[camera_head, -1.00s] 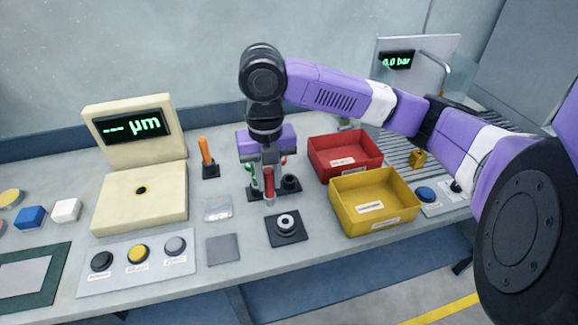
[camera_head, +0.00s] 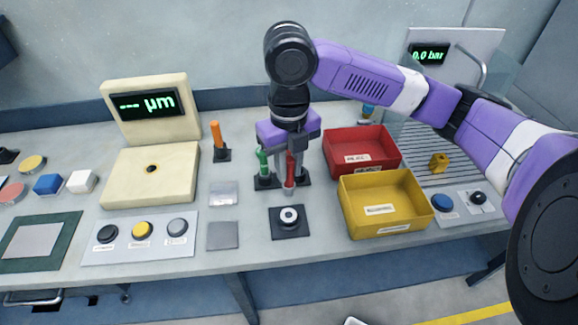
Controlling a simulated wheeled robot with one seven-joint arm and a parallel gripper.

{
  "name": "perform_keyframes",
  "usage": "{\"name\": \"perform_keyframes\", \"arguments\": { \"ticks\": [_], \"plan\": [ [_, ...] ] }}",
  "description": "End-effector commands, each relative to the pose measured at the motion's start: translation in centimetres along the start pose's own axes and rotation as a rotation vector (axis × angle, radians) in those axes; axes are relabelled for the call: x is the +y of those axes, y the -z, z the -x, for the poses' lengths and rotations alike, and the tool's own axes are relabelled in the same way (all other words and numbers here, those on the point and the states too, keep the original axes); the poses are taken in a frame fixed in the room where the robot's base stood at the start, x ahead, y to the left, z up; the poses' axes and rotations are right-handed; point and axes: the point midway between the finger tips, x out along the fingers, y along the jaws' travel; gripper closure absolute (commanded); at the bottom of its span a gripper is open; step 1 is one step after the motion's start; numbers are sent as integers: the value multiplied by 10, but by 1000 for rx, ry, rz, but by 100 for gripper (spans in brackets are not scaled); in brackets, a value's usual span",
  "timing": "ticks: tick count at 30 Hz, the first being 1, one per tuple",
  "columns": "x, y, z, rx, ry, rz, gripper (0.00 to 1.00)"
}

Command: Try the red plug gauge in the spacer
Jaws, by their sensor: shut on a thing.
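The red plug gauge (camera_head: 289,168) is upright in my gripper (camera_head: 288,160), with its pale lower end hanging below the fingers. My gripper is shut on it, in front of the dark gauge stand. The green gauge (camera_head: 263,163) stands in its holder just to the left. The spacer (camera_head: 289,215) is a pale ring with a dark centre hole. It sits on a black square base (camera_head: 290,232) nearer the front of the bench. The red gauge is above and behind the spacer in the picture, apart from it.
A yellow bin (camera_head: 431,213) and a red bin (camera_head: 331,157) stand to the right. An orange-handled tool (camera_head: 216,134) stands upright at the left. A grey square pad (camera_head: 222,236) lies left of the spacer base. A cream measuring device (camera_head: 150,185) reads "--- µm".

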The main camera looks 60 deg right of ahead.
Motion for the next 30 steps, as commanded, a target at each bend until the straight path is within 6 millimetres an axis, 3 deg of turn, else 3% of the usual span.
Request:
{"name": "perform_keyframes", "arguments": {
  "ticks": [30],
  "plan": [
    [0, 0, -80, 0, -1, 0, 100]
  ]
}}
